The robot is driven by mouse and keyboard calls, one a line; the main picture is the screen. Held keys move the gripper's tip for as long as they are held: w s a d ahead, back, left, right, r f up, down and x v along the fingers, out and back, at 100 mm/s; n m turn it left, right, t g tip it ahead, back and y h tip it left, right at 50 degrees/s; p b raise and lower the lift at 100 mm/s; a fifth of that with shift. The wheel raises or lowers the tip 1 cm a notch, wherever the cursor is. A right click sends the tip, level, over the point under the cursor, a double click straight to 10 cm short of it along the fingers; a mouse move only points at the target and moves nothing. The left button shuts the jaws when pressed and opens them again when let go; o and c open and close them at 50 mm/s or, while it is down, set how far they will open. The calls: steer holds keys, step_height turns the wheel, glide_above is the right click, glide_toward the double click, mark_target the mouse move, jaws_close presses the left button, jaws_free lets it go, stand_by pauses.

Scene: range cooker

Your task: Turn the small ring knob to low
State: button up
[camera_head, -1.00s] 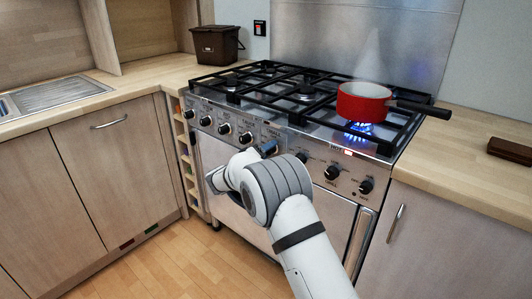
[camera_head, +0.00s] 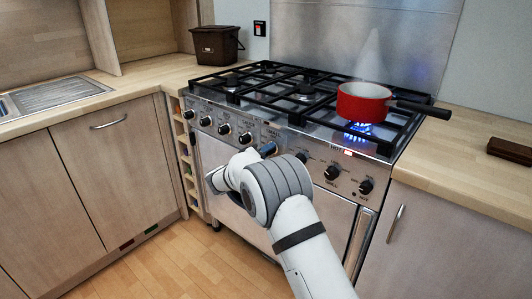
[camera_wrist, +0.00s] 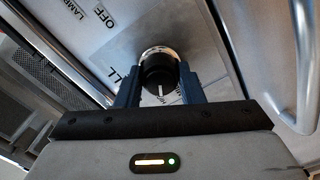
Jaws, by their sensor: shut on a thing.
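In the wrist view my gripper (camera_wrist: 158,88) is shut on a black round knob (camera_wrist: 157,68) with a pale metal collar, one blue-grey finger on each side. A white mark on the knob points toward the bottom of the picture. The lettering beside it is partly hidden, so I cannot read its whole name. In the head view my gripper (camera_head: 267,150) is at the middle of the cooker's front panel, and my arm hides most of it and the knob. A red pan (camera_head: 364,103) stands on the right front burner over a blue flame (camera_head: 359,128).
Other black knobs stand close by on the panel, to the left (camera_head: 245,138) and right (camera_head: 332,173). A metal rail (camera_wrist: 303,75) runs near my gripper in the wrist view. The pan's black handle (camera_head: 424,109) sticks out right over the worktop. The floor in front is clear.

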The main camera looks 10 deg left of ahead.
steer(key=n, duration=0.5)
steer(key=shift+n+b, duration=0.4)
steer(key=n+p, duration=0.1)
steer(key=n, duration=0.4)
steer(key=shift+n, duration=0.4)
steer(key=shift+f, duration=0.1)
steer(key=o, duration=1)
steer(key=p+v, duration=0.1)
steer(key=v, duration=0.6)
steer(key=shift+s+a, duration=0.2)
steer(key=shift+s, duration=0.15)
